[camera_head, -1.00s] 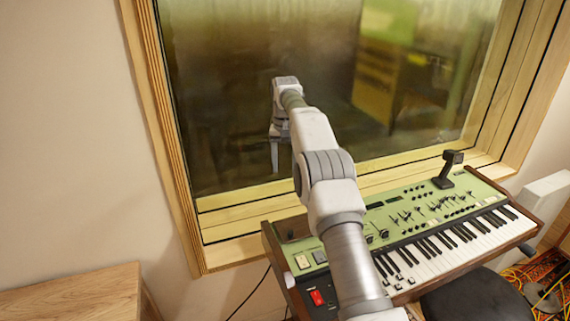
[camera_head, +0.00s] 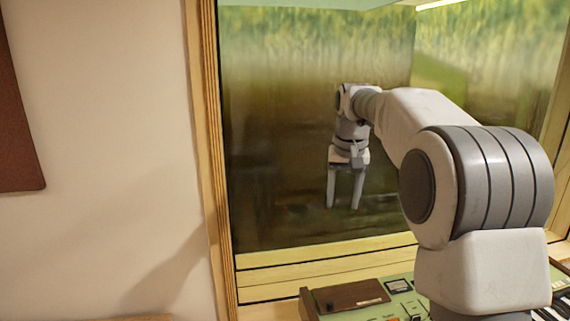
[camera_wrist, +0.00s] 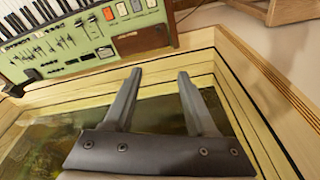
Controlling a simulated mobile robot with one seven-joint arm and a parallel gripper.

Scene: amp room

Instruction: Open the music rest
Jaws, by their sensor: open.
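The green keyboard instrument (camera_head: 405,300) is partly in view at the bottom of the head view, largely hidden by my arm. It also fills the top left of the wrist view (camera_wrist: 100,28). A flat dark brown panel (camera_head: 348,296) lies on its left end; it also shows in the wrist view (camera_wrist: 143,40). It may be the music rest lying down, but I cannot tell for sure. My gripper (camera_head: 343,205) points down in front of the window, above the brown panel and apart from it. Its two fingers (camera_wrist: 160,74) are spread and empty.
A large window (camera_head: 290,150) with a pale wooden frame (camera_head: 205,150) stands behind the gripper, close to it. Bare wall lies to the left, with a dark red-brown panel (camera_head: 18,120) on it. A wooden furniture piece (camera_wrist: 292,10) is at the wrist view's top right.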

